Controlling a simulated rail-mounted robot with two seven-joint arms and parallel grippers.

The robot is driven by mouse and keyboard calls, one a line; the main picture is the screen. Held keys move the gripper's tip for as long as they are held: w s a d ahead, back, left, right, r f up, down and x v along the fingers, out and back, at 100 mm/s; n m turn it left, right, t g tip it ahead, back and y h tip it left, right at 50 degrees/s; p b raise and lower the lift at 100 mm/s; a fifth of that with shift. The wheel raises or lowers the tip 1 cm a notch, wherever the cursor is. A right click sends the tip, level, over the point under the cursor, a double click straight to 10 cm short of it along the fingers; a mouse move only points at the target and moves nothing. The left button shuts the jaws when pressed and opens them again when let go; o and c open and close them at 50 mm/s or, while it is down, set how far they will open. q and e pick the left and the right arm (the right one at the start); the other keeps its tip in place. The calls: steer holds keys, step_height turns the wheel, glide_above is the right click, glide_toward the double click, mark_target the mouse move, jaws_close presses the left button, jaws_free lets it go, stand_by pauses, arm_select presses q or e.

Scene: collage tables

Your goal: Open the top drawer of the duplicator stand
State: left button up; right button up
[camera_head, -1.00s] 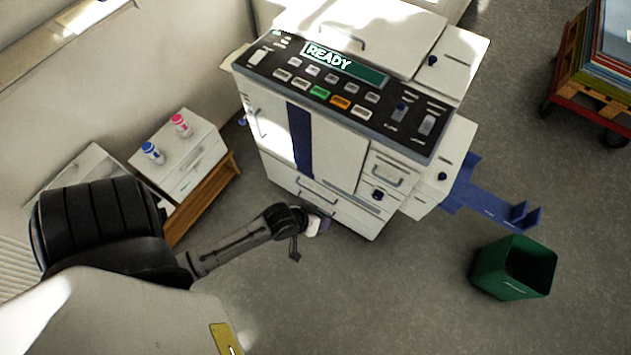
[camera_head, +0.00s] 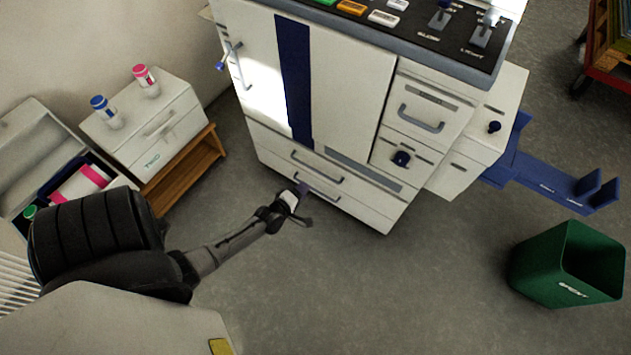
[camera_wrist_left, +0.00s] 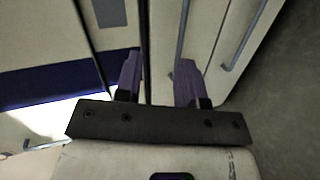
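The duplicator's white stand (camera_head: 268,152) carries two drawers below the doors, both flush with the front. The top drawer's grey bar handle (camera_head: 317,168) shows in the head view and, as a thin bar (camera_wrist_left: 181,45), in the left wrist view. The lower drawer's handle (camera_head: 322,195) is below it. My left gripper (camera_head: 302,190) is low in front of the drawers. In the left wrist view its purple fingers (camera_wrist_left: 158,78) are apart with nothing held. The top handle runs down close to the right finger; whether they touch I cannot tell. My right gripper is not in view.
A green bin (camera_head: 545,280) and a blue tray arm (camera_head: 550,172) are to the right. A small white cabinet (camera_head: 150,130) with two bottles is at left, beside an open box (camera_head: 40,135). Grey floor in front of the stand is clear.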

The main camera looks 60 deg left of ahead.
mark_target(315, 170)
arm_select(q)
steer(key=s+a+f+n+y+b, duration=0.1)
steer(key=a+f+n+y+b, duration=0.1)
steer(key=a+f+b, duration=0.3)
steer(key=shift+n, duration=0.3)
steer(key=shift+w+d+f+b+x, duration=0.2)
steer(key=shift+b+x, duration=0.9)
steer(key=shift+x, duration=1.1)
steer(key=shift+d+f+b+x, duration=0.1)
steer(key=shift+d+b+x, duration=0.25)
steer(key=shift+b+x, duration=1.25)
steer(key=shift+w+d+f+b+x, duration=0.1)
steer(key=shift+d+b+x, duration=0.3)
steer(key=shift+x, duration=2.35)
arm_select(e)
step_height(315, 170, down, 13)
arm_select(q)
steer(key=shift+a, duration=0.15)
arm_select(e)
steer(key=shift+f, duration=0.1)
arm_select(q)
jaws_close()
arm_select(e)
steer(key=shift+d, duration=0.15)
